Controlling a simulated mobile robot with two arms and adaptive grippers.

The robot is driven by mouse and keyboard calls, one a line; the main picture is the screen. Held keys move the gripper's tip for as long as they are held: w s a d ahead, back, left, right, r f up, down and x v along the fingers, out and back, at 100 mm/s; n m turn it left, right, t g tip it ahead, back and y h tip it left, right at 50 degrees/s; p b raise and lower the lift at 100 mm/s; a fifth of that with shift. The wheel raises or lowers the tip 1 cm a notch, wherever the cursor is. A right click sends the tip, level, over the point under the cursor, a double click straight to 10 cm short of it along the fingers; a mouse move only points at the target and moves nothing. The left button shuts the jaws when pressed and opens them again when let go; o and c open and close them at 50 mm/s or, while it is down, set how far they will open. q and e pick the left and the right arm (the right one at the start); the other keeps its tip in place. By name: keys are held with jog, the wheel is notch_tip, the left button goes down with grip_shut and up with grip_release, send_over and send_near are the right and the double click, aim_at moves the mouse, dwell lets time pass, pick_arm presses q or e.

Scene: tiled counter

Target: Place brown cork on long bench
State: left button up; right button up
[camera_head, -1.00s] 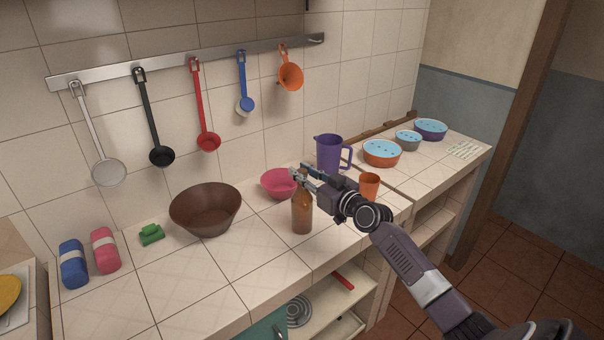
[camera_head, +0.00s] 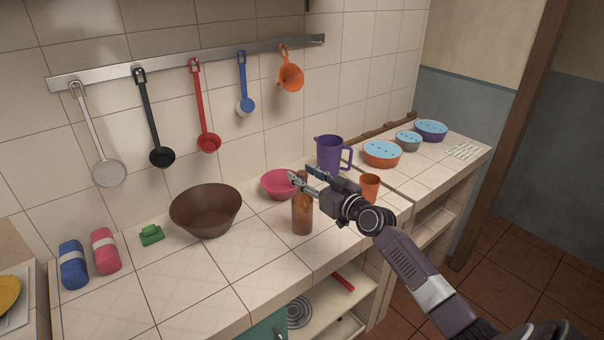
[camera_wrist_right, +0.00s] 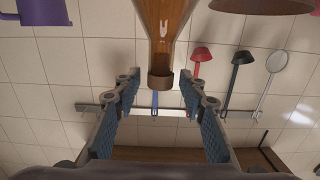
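A brown glass bottle (camera_head: 302,218) stands upright on the long tiled bench (camera_head: 190,295). The brown cork (camera_wrist_right: 161,80) appears at the bottle's mouth in the right wrist view, where the bottle shows upside down. My right gripper (camera_head: 305,180) is at the bottle's neck. In the right wrist view its two fingers (camera_wrist_right: 158,92) stand apart on either side of the cork, with clear gaps. In the head view the fingers partly hide the neck. My left gripper is in neither view.
A pink bowl (camera_head: 278,184), purple jug (camera_head: 329,152) and orange cup (camera_head: 369,187) stand near the bottle. A brown bowl (camera_head: 206,212) and green item (camera_head: 151,235) are farther left. The bench front between them is clear. Utensils hang from a wall rail (camera_head: 215,58).

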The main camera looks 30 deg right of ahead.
aim_at(306, 178)
jog(key=s+b, duration=0.1)
jog(key=s, duration=0.1)
jog(key=s+b, duration=0.1)
jog(key=s, duration=0.2)
jog(key=shift+s+d+f, duration=0.15)
jog(key=shift+s+d, duration=0.05)
jog(key=shift+s, duration=0.8)
